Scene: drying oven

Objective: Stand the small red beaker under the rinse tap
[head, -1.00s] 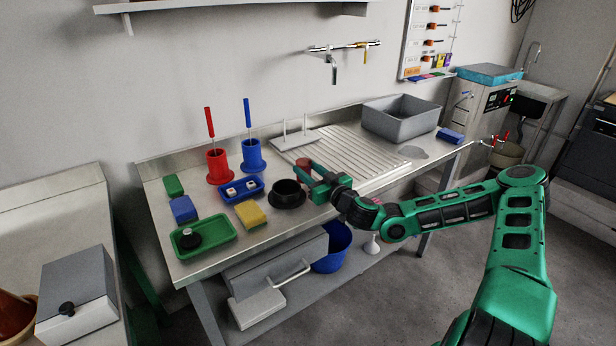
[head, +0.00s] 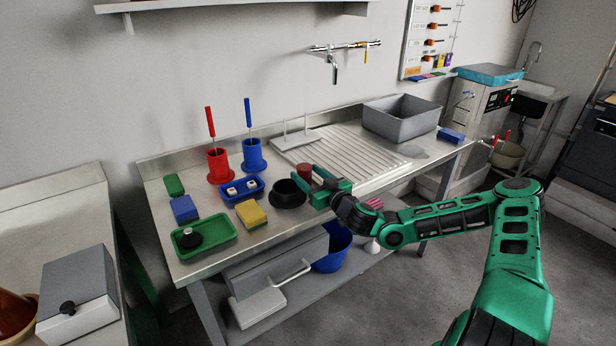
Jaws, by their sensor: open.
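The small red beaker (head: 304,173) is a dark red cylinder. It stands upright on the steel bench, just left of the ribbed drainboard and behind the black round dish. My gripper (head: 314,184) is open, with its green fingers pointing left. The far fingertip is close to the beaker's right side and overlaps its lower part in the picture. I cannot tell whether they touch. The rinse tap (head: 334,72) hangs from a chrome pipe on the back wall, above the ribbed drainboard (head: 360,154), well up and right of the beaker.
The black round dish (head: 288,198) sits just left of my gripper. A red pot (head: 219,168) and a blue pot (head: 253,157) hold brushes. A white peg rack (head: 295,140) stands behind the beaker. A grey basin (head: 400,120) stands right of the drainboard, whose surface is mostly clear.

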